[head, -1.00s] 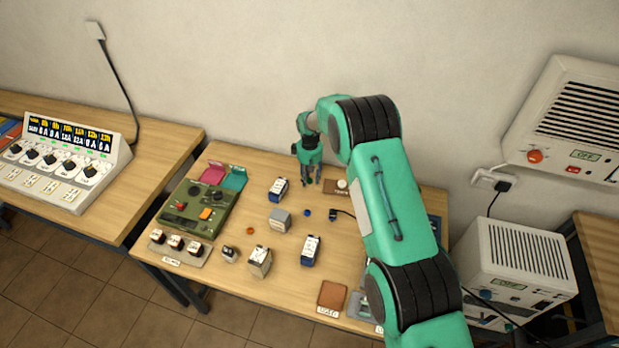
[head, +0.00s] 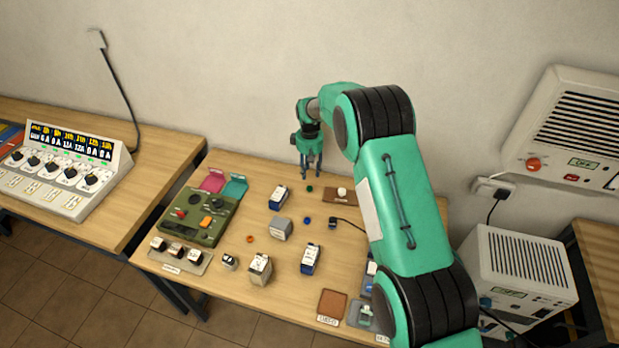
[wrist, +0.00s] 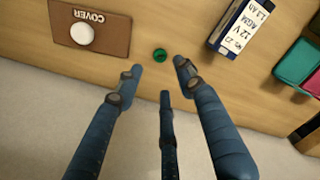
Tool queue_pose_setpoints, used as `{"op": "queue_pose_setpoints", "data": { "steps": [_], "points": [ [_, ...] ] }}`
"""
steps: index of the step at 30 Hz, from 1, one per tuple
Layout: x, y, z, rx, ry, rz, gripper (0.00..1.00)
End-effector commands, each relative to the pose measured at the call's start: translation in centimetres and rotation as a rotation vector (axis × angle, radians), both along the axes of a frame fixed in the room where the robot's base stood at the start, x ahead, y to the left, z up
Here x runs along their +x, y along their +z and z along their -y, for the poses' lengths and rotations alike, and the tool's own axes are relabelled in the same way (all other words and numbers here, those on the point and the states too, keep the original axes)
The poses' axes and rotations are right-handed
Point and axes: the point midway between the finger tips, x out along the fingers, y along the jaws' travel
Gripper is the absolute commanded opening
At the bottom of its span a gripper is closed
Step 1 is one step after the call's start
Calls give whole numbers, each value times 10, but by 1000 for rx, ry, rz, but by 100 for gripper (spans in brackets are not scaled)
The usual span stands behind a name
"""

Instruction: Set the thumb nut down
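A small green thumb nut (head: 309,188) lies on the wooden table near the back, between a blue-and-white battery and a brown mat. In the wrist view the green nut (wrist: 160,55) is on the bare wood, just beyond my fingertips and apart from them. My gripper (head: 311,172) is above the table by the nut. In the wrist view my gripper (wrist: 158,78) has its blue fingers spread, with nothing between them.
The brown mat (wrist: 115,40), labelled COVER, bears a white round piece (wrist: 82,34). The battery (head: 278,198) stands left of the nut. A blue nut (head: 307,220) and an orange nut (head: 250,239) lie nearer the front. A green instrument (head: 205,216) is at left.

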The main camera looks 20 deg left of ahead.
Motion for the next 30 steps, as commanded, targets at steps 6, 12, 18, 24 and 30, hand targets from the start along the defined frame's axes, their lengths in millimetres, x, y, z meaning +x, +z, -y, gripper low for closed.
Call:
{"op": "queue_pose_setpoints", "data": {
  "steps": [6, 12, 18, 24, 30],
  "points": [
    [0, 24, 0, 0, 0, 0, 38],
    [0, 31, 0, 0, 0, 0, 38],
    [0, 31, 0, 0, 0, 0, 38],
    [0, 31, 0, 0, 0, 0, 38],
    [0, 31, 0, 0, 0, 0, 38]
  ]
}}
